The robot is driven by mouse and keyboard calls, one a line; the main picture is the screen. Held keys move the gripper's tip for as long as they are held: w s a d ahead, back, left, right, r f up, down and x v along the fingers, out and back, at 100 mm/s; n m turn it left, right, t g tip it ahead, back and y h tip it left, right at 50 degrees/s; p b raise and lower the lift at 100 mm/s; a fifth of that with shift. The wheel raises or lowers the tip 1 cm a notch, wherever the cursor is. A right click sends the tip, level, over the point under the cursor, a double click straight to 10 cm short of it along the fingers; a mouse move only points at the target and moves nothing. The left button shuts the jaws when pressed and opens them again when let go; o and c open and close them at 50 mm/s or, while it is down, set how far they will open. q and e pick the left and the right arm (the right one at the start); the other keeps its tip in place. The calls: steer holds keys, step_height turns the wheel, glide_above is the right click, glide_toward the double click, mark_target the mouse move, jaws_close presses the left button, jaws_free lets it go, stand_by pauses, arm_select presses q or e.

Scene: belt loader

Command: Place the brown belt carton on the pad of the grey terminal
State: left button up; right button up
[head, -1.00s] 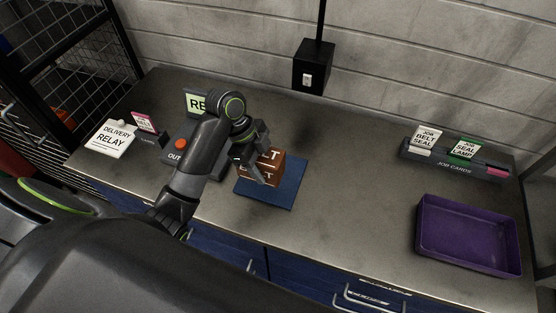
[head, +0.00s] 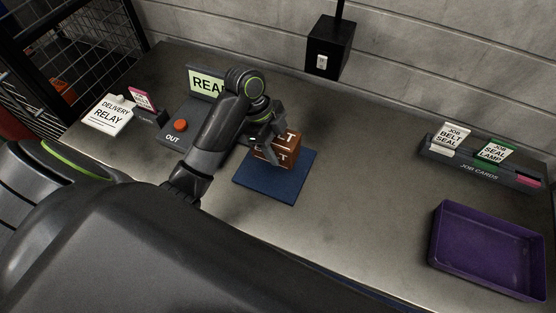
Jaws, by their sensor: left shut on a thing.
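The brown carton (head: 287,150) with white lettering is in my left gripper (head: 272,143), over the back part of the blue mat (head: 275,185). My left gripper is shut on it from the left and hides part of it. Whether the carton touches the mat or hangs just above it is hard to tell. The grey terminal (head: 197,112) stands left of the mat, with a red button (head: 180,125), the word OUT and a lit green screen (head: 204,84). My left arm covers much of the terminal, and its pad cannot be made out. My right gripper is out of view.
A job card rack (head: 480,168) and an empty purple tray (head: 438,262) are at the right. The middle of the counter is clear.

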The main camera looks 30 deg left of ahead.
mark_target(278, 156)
arm_select(q)
step_height(278, 156, down, 4)
steer(key=shift+s+r, duration=0.15)
steer(key=shift+r, duration=0.05)
steer(key=shift+f, duration=0.6)
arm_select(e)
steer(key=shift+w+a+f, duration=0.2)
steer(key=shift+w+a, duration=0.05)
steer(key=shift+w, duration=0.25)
arm_select(q)
steer(key=o, duration=1.2)
steer(key=shift+f, duration=0.1)
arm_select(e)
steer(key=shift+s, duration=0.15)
